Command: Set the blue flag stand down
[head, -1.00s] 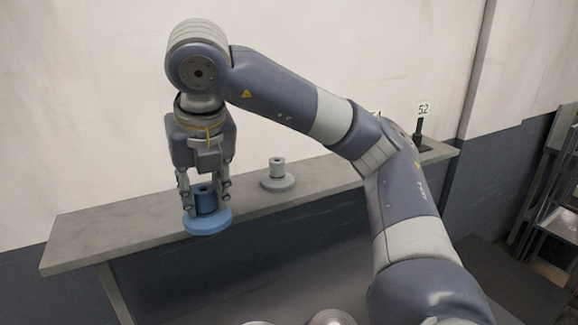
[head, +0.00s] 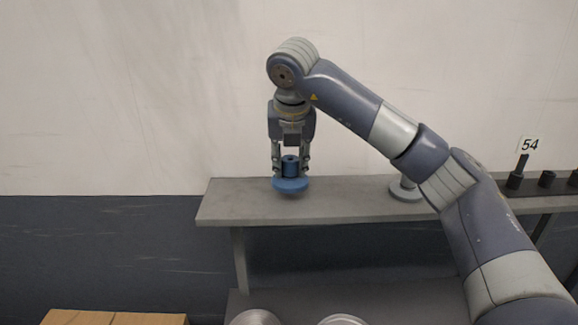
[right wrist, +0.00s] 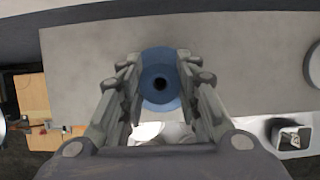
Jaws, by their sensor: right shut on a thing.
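The blue flag stand (head: 290,185) has a round, flat base and a short upright post with a hole in its top. My right gripper (head: 290,165) points down and is shut on the post, with a finger on each side. The stand is upright at the left part of the grey shelf (head: 235,205); I cannot tell if its base touches the surface. In the right wrist view the stand (right wrist: 160,62) shows between the fingers (right wrist: 160,88), with the shelf (right wrist: 90,60) beneath it. My left gripper is not in view.
A grey flag stand (head: 404,191) stands further right on the shelf, partly behind my arm. Dark posts and a sign reading 54 (head: 529,145) are at the far right. Cardboard boxes (head: 115,318) and round metal things (head: 255,317) lie below. The shelf between the stands is clear.

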